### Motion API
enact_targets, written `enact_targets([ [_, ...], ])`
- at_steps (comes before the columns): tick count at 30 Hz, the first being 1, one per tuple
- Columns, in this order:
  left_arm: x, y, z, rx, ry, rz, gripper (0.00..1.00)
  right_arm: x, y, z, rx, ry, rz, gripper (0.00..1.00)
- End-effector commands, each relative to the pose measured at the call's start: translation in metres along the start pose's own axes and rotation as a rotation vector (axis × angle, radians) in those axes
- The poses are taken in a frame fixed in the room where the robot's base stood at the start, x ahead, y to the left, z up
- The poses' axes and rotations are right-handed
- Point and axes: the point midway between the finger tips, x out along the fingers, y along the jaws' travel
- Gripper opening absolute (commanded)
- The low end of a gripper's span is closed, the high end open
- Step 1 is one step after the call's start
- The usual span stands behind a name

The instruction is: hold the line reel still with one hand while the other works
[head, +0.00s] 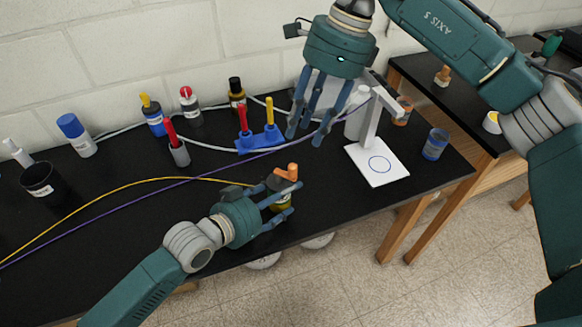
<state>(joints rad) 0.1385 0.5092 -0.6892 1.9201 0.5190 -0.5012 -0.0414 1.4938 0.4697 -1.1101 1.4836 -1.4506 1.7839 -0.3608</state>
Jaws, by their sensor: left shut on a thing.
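My left gripper (284,205) is low at the table's front edge, its fingers shut around a small olive-yellow thing with an orange top (287,172). The fingers hide much of its body, and I cannot tell whether it is the line reel. No other thing in view is clearly a reel. A yellow line (130,187) runs across the table to near my left gripper. A purple line (190,178) runs from the left towards the white stand.
A blue rack (260,140) with red and yellow handles stands behind my left gripper. Several bottles stand along the wall. A black cup (42,182) is at the left. The white stand (376,165) and a blue jar (435,144) are at the right. The front-left tabletop is mostly clear.

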Motion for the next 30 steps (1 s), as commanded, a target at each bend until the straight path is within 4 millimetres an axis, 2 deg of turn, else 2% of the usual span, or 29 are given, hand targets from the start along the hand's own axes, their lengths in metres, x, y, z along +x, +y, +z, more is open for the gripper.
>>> enact_targets([
  [9,0.000,0.000,0.000,0.000,-0.001,0.000,0.32,0.002,0.008,0.021,0.664,0.137,-0.120,0.35],
  [15,0.000,0.000,0.000,0.000,0.000,0.000,0.32,0.001,0.009,0.025,0.974,0.168,-0.218,0.35],
  [23,0.000,0.000,0.000,0.000,0.000,0.000,0.32,0.006,0.009,0.025,1.120,0.173,-0.269,0.35],
  [26,0.000,0.000,0.000,0.000,0.000,0.000,0.32,0.017,0.008,0.022,1.124,0.175,-0.268,0.35],
  [30,0.000,0.000,0.000,0.000,0.000,0.000,0.32,0.043,0.005,0.014,1.124,0.176,-0.267,0.35],
])
